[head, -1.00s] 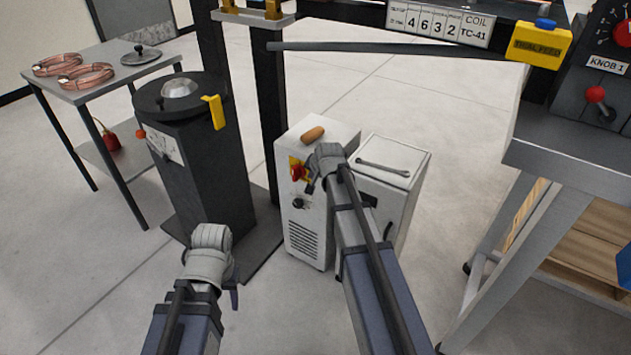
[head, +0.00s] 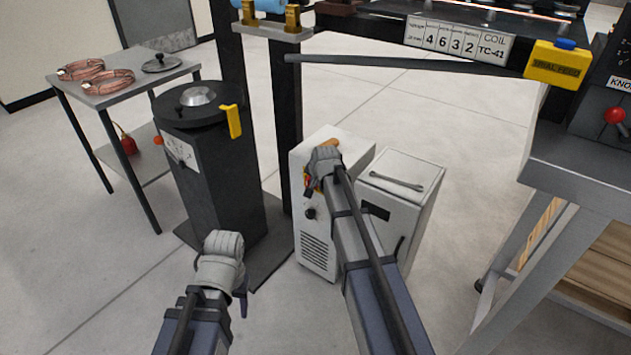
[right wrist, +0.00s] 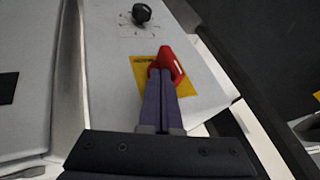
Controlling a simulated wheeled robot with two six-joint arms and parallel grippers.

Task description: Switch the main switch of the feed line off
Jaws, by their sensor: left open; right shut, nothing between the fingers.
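The main switch has a red handle (right wrist: 173,64) on a yellow plate (right wrist: 143,69), on the front of a white cabinet (head: 317,235). In the right wrist view the handle lies slanted across the plate. My right gripper (right wrist: 160,84) is shut and empty, its fingertips right at the handle's lower end; I cannot tell whether they touch it. In the head view my right wrist hides most of the switch. My left gripper (head: 242,300) hangs low at the left, away from the cabinet; its fingers show only partly, and it is open.
A black knob (right wrist: 142,13) sits on the same cabinet face. A wooden-coloured handle lies on top. A second white cabinet (head: 408,172) with a wrench stands to the right. A dark pillar (head: 215,170) and a table with copper coils (head: 106,82) are left.

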